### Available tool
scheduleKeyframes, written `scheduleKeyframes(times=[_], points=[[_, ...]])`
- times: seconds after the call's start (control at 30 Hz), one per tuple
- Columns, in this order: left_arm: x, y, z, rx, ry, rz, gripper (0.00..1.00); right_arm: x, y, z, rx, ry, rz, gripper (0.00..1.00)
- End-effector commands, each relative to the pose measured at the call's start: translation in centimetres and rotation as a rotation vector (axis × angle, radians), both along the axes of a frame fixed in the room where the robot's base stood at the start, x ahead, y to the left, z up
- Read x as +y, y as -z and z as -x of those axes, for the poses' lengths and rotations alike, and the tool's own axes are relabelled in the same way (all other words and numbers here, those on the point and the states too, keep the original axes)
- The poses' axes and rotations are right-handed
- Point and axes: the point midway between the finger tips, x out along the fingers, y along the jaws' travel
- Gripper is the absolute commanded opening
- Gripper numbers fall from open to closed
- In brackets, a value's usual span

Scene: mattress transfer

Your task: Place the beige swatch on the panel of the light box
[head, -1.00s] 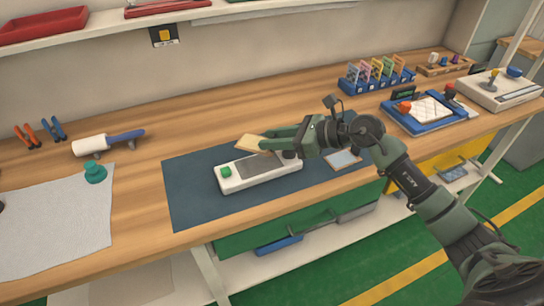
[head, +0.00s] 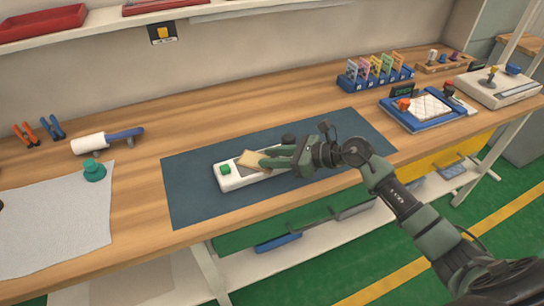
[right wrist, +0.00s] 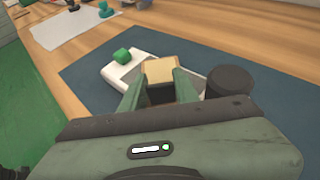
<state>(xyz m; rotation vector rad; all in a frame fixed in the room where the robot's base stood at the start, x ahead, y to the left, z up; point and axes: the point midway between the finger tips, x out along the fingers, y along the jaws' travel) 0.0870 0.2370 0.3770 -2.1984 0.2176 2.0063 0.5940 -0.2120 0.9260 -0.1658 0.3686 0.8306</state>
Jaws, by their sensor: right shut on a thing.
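The right wrist view shows the swatch (right wrist: 159,70) between the fingers, above the box (right wrist: 117,74). The swatch and fingers hide most of the dark grey panel. I cannot tell whether the swatch touches it. The box has a green button (head: 225,169) at its left end and a black knob (head: 288,140) by its far right side. My left gripper is not in view.
The dark blue mat (head: 190,190) has free room around the box. A grey cloth (head: 55,220), a teal knobbed piece (head: 94,170) and a white roller (head: 90,144) are at left. A blue rack (head: 376,76) and a blue tray (head: 403,120) stand at right.

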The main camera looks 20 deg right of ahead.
Motion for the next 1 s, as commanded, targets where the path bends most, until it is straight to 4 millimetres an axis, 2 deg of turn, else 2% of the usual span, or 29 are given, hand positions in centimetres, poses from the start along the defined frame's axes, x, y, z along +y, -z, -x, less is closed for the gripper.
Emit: scheduleKeyframes(times=[0.03, 0.1, 0.37, 0.5, 0.63, 1.0], points=[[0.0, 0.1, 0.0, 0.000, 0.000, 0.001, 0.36, 0.0, 0.0, 0.0, 0.000, 0.000, 0.000, 0.38], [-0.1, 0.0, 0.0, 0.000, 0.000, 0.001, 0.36, 0.0, 0.0, 0.0, 0.000, 0.000, 0.000, 0.52], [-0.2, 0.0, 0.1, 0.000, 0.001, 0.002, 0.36, 0.0, 0.0, 0.0, 0.000, 0.000, 0.000, 0.52], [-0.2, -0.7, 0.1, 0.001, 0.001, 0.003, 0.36, 0.0, -0.7, 0.0, 0.000, 0.000, 0.000, 0.52], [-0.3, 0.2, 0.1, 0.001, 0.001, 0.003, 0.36, -1.6, -0.8, 1.3, 0.001, 0.001, 0.004, 0.52], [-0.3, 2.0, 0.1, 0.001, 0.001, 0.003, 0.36, -6.8, -3.8, 6.1, 0.003, 0.000, 0.004, 0.52]])
